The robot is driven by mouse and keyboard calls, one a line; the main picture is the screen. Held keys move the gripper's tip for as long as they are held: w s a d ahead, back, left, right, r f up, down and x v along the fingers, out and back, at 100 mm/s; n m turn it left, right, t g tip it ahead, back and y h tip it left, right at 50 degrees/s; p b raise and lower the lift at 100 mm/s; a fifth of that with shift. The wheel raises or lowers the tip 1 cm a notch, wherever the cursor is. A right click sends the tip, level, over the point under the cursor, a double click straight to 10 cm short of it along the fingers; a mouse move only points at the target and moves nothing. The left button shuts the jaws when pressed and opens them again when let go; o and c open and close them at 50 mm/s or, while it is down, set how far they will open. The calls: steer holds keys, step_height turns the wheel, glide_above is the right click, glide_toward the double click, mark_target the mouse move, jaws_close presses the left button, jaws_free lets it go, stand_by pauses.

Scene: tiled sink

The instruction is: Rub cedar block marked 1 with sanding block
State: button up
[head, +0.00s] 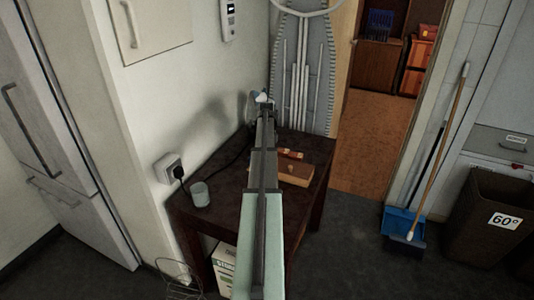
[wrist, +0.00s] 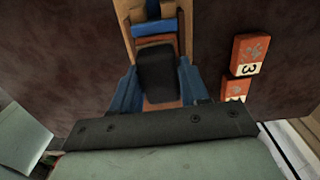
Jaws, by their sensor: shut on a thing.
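In the wrist view my gripper (wrist: 157,66) has blue fingers on either side of a dark block (wrist: 157,76), which looks like the sanding block, and is shut on it. The dark block is over a light wooden piece (wrist: 124,20) with blue and orange parts; I cannot tell whether they touch. Two orange-red blocks with white number labels, an upper one (wrist: 250,50) and a lower one (wrist: 237,88), lie to the right. The upper label looks like a 3; the lower is partly hidden. I cannot make out a 1.
The dark table (head: 225,178) holds a wooden box-like piece (head: 296,174), small orange pieces (head: 290,154) and a pale cup (head: 200,193) at the left. A wall socket with a plug (head: 170,168) is beside it. An ironing board (head: 303,60) stands behind.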

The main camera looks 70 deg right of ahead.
steer(key=shift+w, duration=2.3)
step_height(320, 180, up, 8)
steer(key=shift+s+r, duration=0.1)
